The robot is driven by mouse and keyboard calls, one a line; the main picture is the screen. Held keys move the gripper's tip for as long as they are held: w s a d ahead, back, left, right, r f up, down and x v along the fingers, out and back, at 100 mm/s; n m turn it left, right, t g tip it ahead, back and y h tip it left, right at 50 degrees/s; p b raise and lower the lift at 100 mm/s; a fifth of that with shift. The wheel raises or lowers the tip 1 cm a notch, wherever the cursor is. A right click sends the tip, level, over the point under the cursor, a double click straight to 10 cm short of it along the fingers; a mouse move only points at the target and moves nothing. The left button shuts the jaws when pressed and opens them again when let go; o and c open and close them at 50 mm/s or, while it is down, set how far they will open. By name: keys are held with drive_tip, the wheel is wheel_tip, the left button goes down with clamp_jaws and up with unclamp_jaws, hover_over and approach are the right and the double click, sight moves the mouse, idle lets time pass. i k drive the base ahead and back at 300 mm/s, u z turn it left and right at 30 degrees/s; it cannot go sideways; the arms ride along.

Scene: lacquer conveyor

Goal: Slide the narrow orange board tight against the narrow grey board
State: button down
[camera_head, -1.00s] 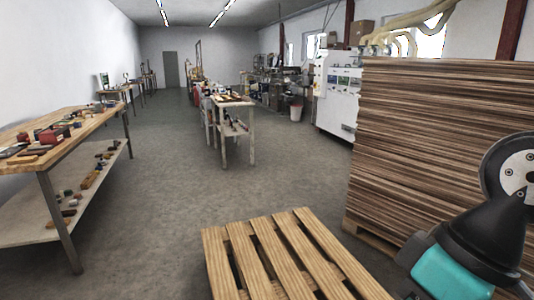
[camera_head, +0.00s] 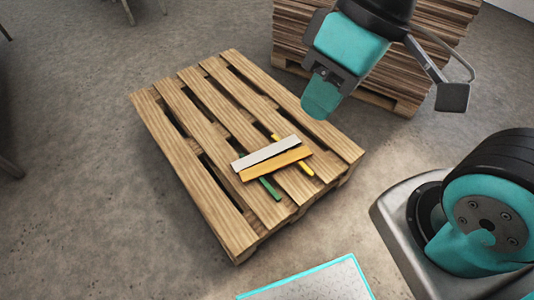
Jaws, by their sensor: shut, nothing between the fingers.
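The narrow grey board (camera_head: 265,153) lies on the wooden pallet (camera_head: 180,135) in the head view. The narrow orange board (camera_head: 277,163) lies beside it on the near side, roughly parallel and shifted slightly right. Any gap between them is too thin for me to tell whether they touch. Both lie across a green strip (camera_head: 270,188) and a yellow strip (camera_head: 307,169), whose ends show past the boards. My gripper (camera_head: 321,98) is shut and empty, above the pallet's far right edge and clear of both boards.
A stack of brown sheets (camera_head: 438,50) on its own pallet stands behind my arm at the upper right. A light panel with a teal edge (camera_head: 318,281) shows at the bottom. The concrete floor left of the pallet is mostly clear.

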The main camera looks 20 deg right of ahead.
sight(258, 171)
drive_tip(key=z, duration=1.25)
drive_tip(key=k, duration=0.7)
drive_tip(key=u, duration=1.75)
drive_tip(key=i, duration=0.5)
